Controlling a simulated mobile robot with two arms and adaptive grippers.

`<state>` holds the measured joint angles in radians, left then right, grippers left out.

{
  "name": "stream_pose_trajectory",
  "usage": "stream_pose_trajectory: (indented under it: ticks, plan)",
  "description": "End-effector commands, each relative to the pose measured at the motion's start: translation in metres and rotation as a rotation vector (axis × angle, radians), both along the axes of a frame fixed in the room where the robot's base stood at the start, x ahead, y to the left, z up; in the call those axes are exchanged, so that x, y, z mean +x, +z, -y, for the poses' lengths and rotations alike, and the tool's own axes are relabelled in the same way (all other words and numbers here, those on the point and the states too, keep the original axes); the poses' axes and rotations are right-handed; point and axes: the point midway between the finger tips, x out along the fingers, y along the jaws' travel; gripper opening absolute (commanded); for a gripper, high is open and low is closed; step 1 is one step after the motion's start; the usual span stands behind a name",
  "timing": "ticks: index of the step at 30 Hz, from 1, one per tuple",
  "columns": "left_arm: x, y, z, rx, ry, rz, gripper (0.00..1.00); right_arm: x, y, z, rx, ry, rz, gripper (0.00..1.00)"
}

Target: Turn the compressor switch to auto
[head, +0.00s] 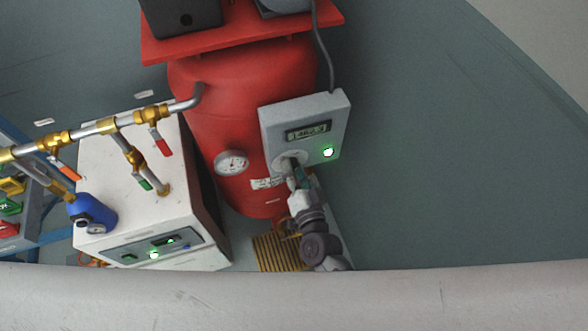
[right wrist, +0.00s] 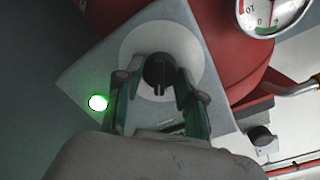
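The compressor is a red tank (head: 215,130) with a grey control box (head: 335,120) on its front right. The box has a small digital display (head: 308,130), a lit green lamp (head: 328,152) and a round pale disc at its lower left. In the right wrist view the black switch knob (right wrist: 159,70) sits on that white disc (right wrist: 190,53), its dark grip bar pointing toward the bottom of the picture. My right gripper (right wrist: 157,86) is at the knob, fingers apart on either side, with gaps visible. I cannot read the switch position marks. My left gripper is not in view.
A pressure gauge (head: 232,162) is on the tank, left of the box. A white dryer cabinet (head: 140,220) with brass pipes and valves (head: 107,125) stands at left. A pale rail (head: 290,295) crosses the foreground. The floor right of the compressor is clear.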

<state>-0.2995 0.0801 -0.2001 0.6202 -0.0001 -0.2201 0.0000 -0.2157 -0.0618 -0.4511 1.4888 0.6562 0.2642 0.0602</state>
Motion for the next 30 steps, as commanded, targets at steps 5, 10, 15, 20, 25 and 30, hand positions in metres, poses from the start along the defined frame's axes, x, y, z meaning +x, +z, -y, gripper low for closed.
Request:
stream_pose_trajectory:
  ticks: [5, 10, 15, 20, 25, 30]
  plan:
    - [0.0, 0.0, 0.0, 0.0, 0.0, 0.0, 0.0, 0.0, 0.0, 0.0, -0.001, -0.001, 0.001, 0.63]
    - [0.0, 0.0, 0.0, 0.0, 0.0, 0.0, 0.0, 0.0, 0.0, 0.0, -0.001, 0.0, 0.0, 0.63]
    - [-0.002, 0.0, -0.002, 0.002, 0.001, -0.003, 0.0, -0.005, 0.0, 0.001, -0.002, 0.0, -0.001, 0.63]
    - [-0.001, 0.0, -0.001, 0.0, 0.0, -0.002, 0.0, -0.029, 0.0, 0.008, -0.002, 0.001, -0.003, 0.63]
    - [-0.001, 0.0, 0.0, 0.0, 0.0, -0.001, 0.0, -0.066, 0.003, 0.019, -0.004, 0.001, -0.003, 0.63]
    - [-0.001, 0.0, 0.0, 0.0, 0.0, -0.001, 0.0, -0.095, 0.005, 0.027, -0.002, 0.001, -0.001, 0.63]
